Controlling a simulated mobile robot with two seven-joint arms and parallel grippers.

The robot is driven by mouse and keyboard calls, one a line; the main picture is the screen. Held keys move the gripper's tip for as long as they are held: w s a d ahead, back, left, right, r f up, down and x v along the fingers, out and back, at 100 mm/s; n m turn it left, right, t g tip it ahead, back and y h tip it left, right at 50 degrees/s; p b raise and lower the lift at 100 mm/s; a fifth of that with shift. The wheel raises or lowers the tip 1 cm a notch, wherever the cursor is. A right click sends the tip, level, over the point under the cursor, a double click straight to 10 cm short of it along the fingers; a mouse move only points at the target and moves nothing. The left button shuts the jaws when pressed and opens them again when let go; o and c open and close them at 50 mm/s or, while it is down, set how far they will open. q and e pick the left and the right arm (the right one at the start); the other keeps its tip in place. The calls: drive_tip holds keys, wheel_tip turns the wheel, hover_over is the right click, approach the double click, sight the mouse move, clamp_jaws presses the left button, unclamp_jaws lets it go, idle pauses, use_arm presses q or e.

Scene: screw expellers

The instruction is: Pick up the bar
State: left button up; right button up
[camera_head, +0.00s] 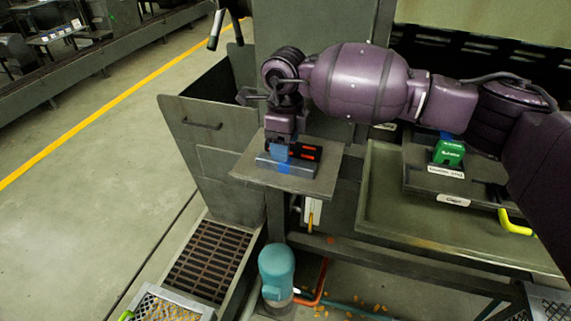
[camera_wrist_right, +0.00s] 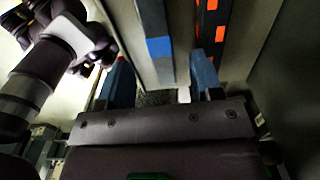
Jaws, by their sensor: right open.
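A grey bar with a blue band (camera_head: 267,165) lies on a small square metal shelf (camera_head: 322,184) in the head view. A black bar with orange-red marks (camera_head: 311,154) lies beside it on the same shelf. My right gripper (camera_head: 279,154) is just above the shelf at the grey bar, pointing down, and hides part of it. In the right wrist view, the open blue-tipped fingers (camera_wrist_right: 162,77) stand either side of the line of the grey bar (camera_wrist_right: 153,22). The black bar (camera_wrist_right: 210,28) is to its right. I cannot tell whether a finger touches either bar.
A grey bin wall with a handle (camera_head: 203,124) stands left of the shelf. A green block (camera_head: 449,152) sits on a dark plate at the right. A teal motor-like cylinder (camera_head: 277,272) and a floor grate (camera_head: 208,258) are below. Open floor lies to the left.

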sight(286, 165)
drive_tip(key=shift+a+f, duration=0.2)
drive_tip(key=shift+f, duration=2.6)
drive_tip(key=shift+w+r, duration=0.1)
clamp_jaws()
